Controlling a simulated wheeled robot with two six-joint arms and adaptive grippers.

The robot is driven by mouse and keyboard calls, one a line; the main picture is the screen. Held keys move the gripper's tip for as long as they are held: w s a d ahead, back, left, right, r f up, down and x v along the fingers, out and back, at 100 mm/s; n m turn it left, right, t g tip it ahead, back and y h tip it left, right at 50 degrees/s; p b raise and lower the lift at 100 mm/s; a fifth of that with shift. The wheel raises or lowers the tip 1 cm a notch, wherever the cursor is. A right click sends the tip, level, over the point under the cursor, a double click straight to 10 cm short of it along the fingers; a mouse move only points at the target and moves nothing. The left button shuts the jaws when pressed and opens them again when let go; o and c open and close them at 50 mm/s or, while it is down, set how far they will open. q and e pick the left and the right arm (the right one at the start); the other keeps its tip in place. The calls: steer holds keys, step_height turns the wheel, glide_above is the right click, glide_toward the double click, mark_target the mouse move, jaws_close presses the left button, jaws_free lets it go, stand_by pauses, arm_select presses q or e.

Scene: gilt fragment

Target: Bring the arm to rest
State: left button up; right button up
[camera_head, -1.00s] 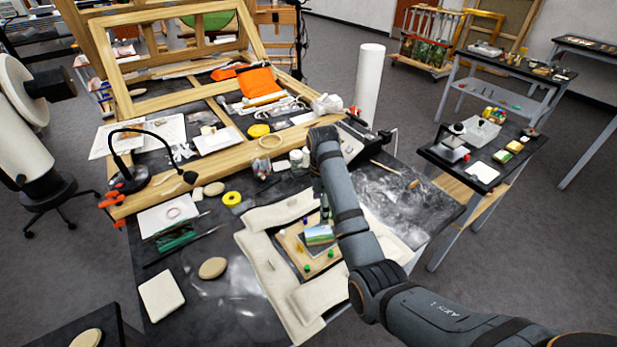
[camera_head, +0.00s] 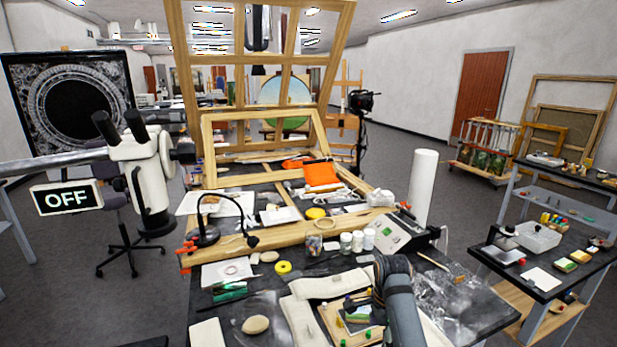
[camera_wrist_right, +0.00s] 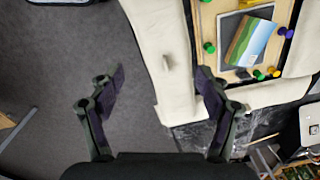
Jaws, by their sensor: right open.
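My right arm (camera_head: 402,305) comes in from the bottom of the head view, over the right side of the padded work area. Its gripper is mostly hidden there. In the right wrist view my right gripper (camera_wrist_right: 153,88) is open, with nothing between its fingers. A white pad (camera_wrist_right: 160,45) and grey floor lie below it. A small painted panel (camera_wrist_right: 250,42) with blue sky and green land lies on a wooden board (camera_wrist_right: 209,14), to the right of the fingers. The panel also shows in the head view (camera_head: 358,314), partly covered by the arm. My left gripper is not in view.
A wooden frame (camera_head: 262,240) stands behind. A microscope (camera_head: 150,175) is at left, a side table (camera_head: 542,285) at right.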

steer(key=s+d+f+n+t, duration=0.1)
steer(key=s+d+f+n, duration=0.3)
steer(key=s, duration=0.3)
steer(key=s+d+f+n+t, duration=0.1)
steer(key=s+d+f+n, duration=0.1)
steer(key=s+f+n, duration=0.3)
steer(key=s+r+n+t, duration=0.1)
steer(key=s+r+n, duration=0.3)
steer(key=s+n, duration=0.7)
steer(key=s+d+f+m+g+h+b, duration=0.1)
steer(key=s+d+f, duration=0.15)
steer(key=f, duration=1.25)
steer(key=s+d+f+m+b, duration=0.1)
steer(key=s+f, duration=0.2)
steer(key=f, duration=1.3)
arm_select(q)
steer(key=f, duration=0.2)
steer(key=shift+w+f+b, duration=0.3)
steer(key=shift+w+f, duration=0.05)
arm_select(e)
steer(key=s+f+g, duration=0.1)
steer(key=s+f, duration=1.3)
steer(key=s, duration=0.3)
steer(key=shift+d+f, duration=0.2)
steer(key=shift+d, duration=0.05)
steer(key=shift+s, duration=0.1)
